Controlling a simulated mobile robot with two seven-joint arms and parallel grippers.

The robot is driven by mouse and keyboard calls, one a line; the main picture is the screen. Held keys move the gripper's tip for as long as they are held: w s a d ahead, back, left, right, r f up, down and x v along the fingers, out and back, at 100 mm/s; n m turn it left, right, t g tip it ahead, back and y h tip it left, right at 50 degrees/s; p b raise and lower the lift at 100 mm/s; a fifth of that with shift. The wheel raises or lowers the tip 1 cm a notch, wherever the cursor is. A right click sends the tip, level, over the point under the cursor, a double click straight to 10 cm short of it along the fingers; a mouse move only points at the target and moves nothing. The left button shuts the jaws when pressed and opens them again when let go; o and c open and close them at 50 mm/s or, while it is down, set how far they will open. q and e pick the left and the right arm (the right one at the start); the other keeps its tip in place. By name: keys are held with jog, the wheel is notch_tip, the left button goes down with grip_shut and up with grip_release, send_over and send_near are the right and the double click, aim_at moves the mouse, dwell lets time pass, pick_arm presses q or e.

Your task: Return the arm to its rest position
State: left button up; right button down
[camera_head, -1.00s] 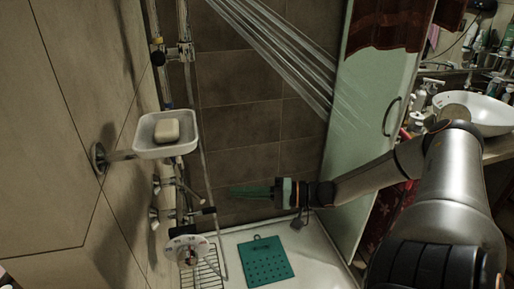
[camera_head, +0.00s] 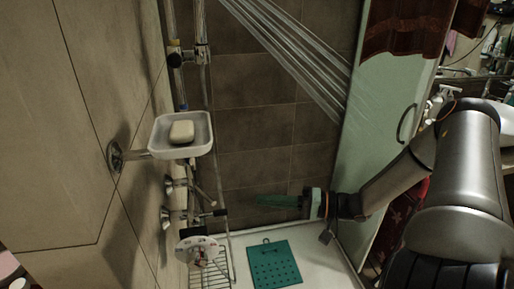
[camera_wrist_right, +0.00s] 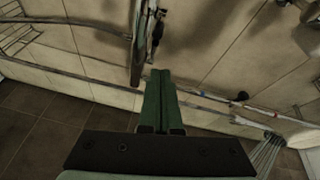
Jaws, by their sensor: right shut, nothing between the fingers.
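My right arm comes in from the right in the head view. Its right gripper (camera_head: 258,200) points left, with green fingers shut and nothing between them. It is in the air in front of the brown tiled wall, right of the shower fittings and above the shower tray. In the right wrist view the two green fingers (camera_wrist_right: 157,85) lie together, with tiled walls and pipes beyond them. My left gripper is in neither view.
A soap dish (camera_head: 181,149) holding a bar of soap (camera_head: 181,131) is mounted on the left wall. A green perforated mat (camera_head: 274,264) lies on the white shower tray (camera_head: 328,262). A glass door (camera_head: 385,110) stands behind my arm. Water streams (camera_head: 290,55) fall above.

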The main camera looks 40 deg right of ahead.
jog(key=s+a+f+n+g+h, duration=0.2)
jog(key=s+a+f+n, duration=0.3)
jog(key=a+f, duration=0.6)
jog(key=s+a+f+n+g+h, duration=0.2)
jog(key=s+a+f+n+h, duration=0.3)
jog(key=a+f, duration=0.7)
notch_tip(320, 180, down, 5)
jog(key=shift+s+f+n+g+h, duration=0.1)
jog(key=shift+s+n+g+h, duration=0.2)
jog(key=shift+s+n+g, duration=0.1)
jog(key=shift+d, duration=0.1)
